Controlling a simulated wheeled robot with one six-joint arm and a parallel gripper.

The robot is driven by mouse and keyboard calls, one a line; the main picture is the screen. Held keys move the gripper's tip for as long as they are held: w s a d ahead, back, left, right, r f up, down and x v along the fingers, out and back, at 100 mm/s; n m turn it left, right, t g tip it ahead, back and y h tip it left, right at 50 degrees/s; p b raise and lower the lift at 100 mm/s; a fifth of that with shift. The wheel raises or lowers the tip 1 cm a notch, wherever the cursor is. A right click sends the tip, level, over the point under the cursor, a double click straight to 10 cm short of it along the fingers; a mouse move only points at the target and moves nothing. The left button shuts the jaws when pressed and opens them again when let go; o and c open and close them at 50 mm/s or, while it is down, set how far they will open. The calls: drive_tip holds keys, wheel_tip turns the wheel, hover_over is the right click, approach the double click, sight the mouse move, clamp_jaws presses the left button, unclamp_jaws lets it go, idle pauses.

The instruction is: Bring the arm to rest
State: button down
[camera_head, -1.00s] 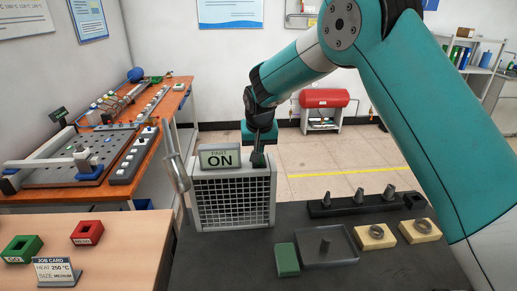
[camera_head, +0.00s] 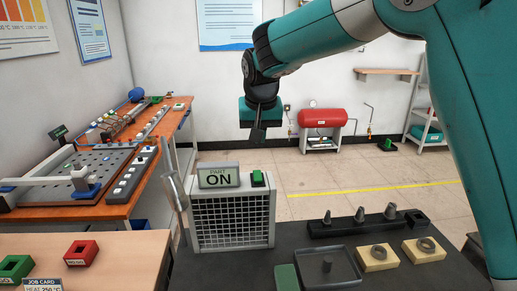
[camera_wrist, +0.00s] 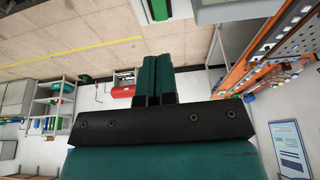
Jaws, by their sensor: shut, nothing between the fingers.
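My gripper (camera_head: 258,134) hangs in the air above the induction heater (camera_head: 232,220), pointing down, clear of it. Its fingers are together and hold nothing; they also show shut in the wrist view (camera_wrist: 155,78). The heater is a grey box with a grid front. Its display (camera_head: 218,177) reads "PART ON", and a green button (camera_head: 257,178) in a dark housing sits beside it on top. My teal arm reaches in from the right and bends down at the wrist.
The dark table (camera_head: 215,272) holds a rack of grey cones (camera_head: 360,216), a grey tray (camera_head: 328,268), a green block (camera_head: 286,278) and tan blocks with rings (camera_head: 378,257). An orange bench (camera_head: 110,208) stands left. The air around my gripper is free.

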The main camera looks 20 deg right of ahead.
drive_tip(key=shift+s+r, duration=0.15)
drive_tip(key=shift+r, duration=0.05)
drive_tip(key=s+a+f+n+g+y+b, duration=0.1)
drive_tip(key=s+n, duration=0.3)
drive_tip(key=s, duration=1.3)
drive_tip(key=s+a+f+n+g+y+b, duration=0.2)
drive_tip(key=s+f+n+y, duration=0.1)
drive_tip(key=s, duration=1.4)
drive_tip(key=shift+a+f+n+g+y, duration=0.4)
drive_tip(key=shift+n+y, duration=0.1)
drive_tip(key=shift+n, duration=0.6)
drive_tip(key=shift+s, duration=0.1)
